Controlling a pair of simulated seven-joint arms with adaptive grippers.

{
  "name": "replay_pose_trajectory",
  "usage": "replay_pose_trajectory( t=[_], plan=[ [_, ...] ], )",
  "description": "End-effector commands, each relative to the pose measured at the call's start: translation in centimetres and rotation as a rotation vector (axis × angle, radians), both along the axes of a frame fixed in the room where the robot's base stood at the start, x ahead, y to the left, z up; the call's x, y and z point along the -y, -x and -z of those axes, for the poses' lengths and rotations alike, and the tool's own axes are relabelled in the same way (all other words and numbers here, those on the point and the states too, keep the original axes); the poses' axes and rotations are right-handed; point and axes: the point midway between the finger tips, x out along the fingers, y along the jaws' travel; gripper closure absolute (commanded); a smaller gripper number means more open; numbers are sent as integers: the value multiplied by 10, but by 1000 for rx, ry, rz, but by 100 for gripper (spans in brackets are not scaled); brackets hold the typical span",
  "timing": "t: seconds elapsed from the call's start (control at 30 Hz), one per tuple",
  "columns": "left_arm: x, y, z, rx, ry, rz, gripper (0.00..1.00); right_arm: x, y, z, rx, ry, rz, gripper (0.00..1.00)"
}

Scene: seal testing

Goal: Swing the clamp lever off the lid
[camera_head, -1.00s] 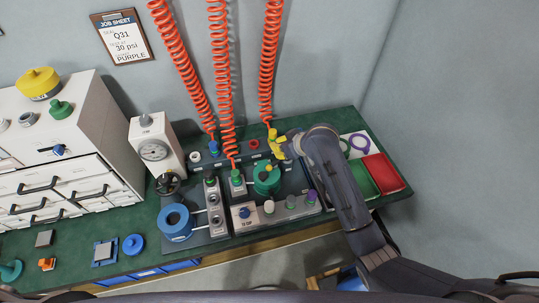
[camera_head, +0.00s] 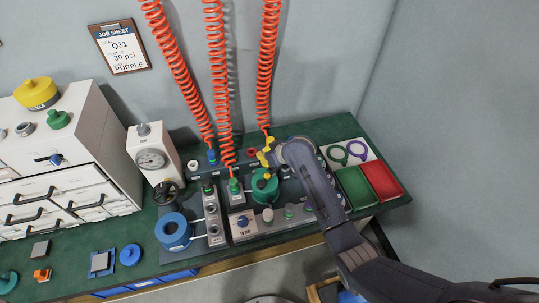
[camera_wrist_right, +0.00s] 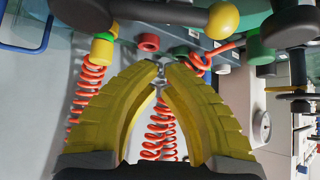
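The green lid (camera_head: 262,190) sits on the round green test vessel at the middle of the bench. The clamp lever's small yellow ball knob (camera_head: 267,176) shows over the lid in the head view. In the right wrist view, a yellow ball (camera_wrist_right: 222,20) on a dark rod shows at the top, beyond the fingertips and apart from them. My right gripper (camera_head: 263,157) is just behind the lid in the head view. In the right wrist view its yellow fingers (camera_wrist_right: 160,68) converge with their tips together and nothing visible between them. My left gripper is out of view.
Orange coiled hoses (camera_head: 267,70) hang behind the vessel, close to my right gripper. A gauge stand (camera_head: 152,160) and a blue ring part (camera_head: 174,231) are to the left. Green (camera_head: 356,187) and red (camera_head: 381,180) trays are at the right, beyond my right arm.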

Motion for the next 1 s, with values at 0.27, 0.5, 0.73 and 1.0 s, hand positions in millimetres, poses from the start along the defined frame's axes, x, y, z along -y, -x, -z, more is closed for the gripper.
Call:
replay_pose_trajectory(
  t=[0.27,0.5,0.73,1.0],
  plan=[
    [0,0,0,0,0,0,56,6,7,14,-1,0,1,100],
    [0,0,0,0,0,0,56,18,20,18,-1,1,0,100],
    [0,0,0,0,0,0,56,21,23,19,0,1,-1,100],
    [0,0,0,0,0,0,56,21,23,19,-1,1,0,100]
  ],
)
